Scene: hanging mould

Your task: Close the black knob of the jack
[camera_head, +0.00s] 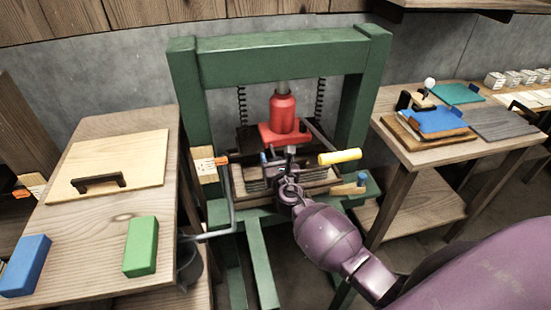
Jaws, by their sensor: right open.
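The red jack (283,113) stands upright on a red base inside the green press frame (280,58). A small dark piece (291,150) shows just below the jack's base and may be the black knob; it is too small to tell. My right gripper (280,165) reaches in from the lower right on a purple arm. It is open, in front of and below the jack, close to the dark piece. I cannot tell whether it touches it. My left gripper is out of view.
A yellow-handled lever (339,157) sticks out right of my gripper. The left table (110,215) holds a board with a dark handle, a blue block (25,265) and a green block (140,246). The right table (440,155) holds boards and a blue item. Green frame posts flank the jack.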

